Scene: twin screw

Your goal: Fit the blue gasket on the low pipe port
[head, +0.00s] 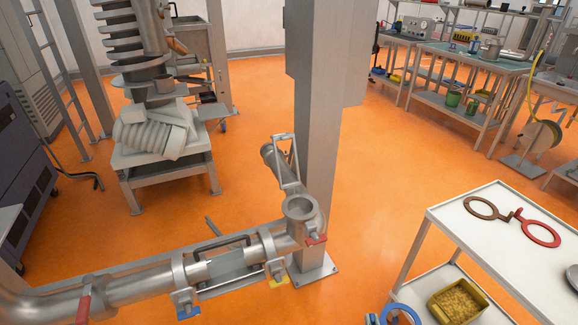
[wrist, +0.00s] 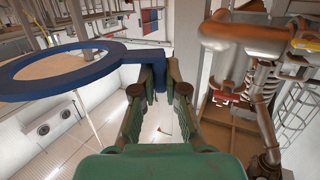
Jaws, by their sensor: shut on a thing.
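The blue gasket (wrist: 116,62) is a flat ring with a short tab. In the wrist view its ring extends left of my gripper (wrist: 158,82), whose fingers are shut on the tab. In the head view part of a blue ring (head: 403,309) shows at the bottom edge, in front of the white cart; the gripper itself is not clear there. A steel pipe port (head: 300,206) with a round, upward-facing open rim stands at the right end of the low pipe run. The gasket is apart from this port.
A square steel column (head: 317,130) rises right behind the port. The white cart (head: 480,236) holds a brown ring (head: 483,208) and a red ring (head: 541,234). Orange floor between is clear.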

